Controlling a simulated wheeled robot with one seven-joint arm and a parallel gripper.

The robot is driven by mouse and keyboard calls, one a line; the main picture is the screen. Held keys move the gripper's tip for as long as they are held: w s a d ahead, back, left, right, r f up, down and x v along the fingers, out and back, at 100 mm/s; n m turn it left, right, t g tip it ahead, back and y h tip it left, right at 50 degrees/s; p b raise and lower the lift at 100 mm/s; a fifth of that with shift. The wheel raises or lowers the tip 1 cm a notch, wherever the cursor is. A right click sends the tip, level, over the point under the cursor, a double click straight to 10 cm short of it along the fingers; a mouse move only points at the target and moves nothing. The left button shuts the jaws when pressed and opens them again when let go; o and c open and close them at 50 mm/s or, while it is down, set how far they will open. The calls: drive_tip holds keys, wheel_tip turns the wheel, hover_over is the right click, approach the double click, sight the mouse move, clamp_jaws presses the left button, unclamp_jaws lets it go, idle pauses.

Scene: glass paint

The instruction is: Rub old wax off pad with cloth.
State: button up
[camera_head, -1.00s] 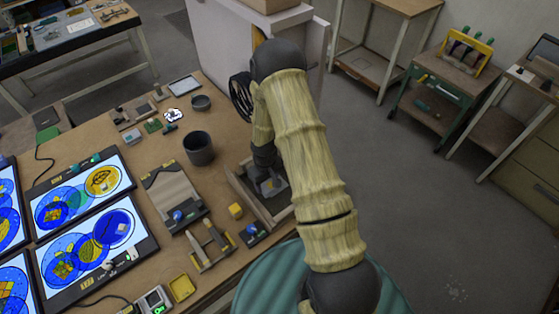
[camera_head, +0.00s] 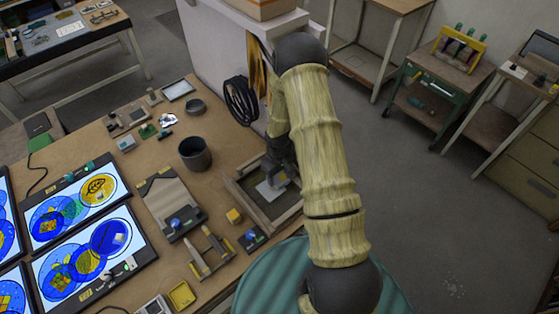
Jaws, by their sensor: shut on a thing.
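A shallow wooden-framed tray (camera_head: 239,192) with a dark inside lies near the right edge of the workbench. My gripper (camera_head: 279,181) reaches down into it from above, largely covered by my own arm. A pale grey, flat piece, which looks like the cloth (camera_head: 268,191), is at my gripper's tip, against or just above the tray's dark floor. My gripper is shut on it. I cannot make out the pad or any wax on it for certain; the dark floor of the tray may be the pad.
A dark cup (camera_head: 195,155) stands behind and left of the tray. A yellow block (camera_head: 234,216) and a blue-knobbed tool (camera_head: 252,238) lie beside its left front. Lit panels with painted glass (camera_head: 90,260) fill the left. A cabinet (camera_head: 240,50) with a black coil stands behind.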

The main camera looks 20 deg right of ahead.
sight(279, 176)
wheel_tip(279, 176, up, 2)
drive_tip(key=shift+s+a+r+p, duration=0.1)
drive_tip(key=shift+r+p, duration=0.15)
drive_tip(key=shift+p, duration=0.2)
wheel_tip(279, 176, up, 2)
drive_tip(key=shift+r+p, duration=0.1)
drive_tip(key=shift+p, duration=0.65)
drive_tip(key=shift+r+p, duration=0.5)
drive_tip(key=shift+r, duration=0.55)
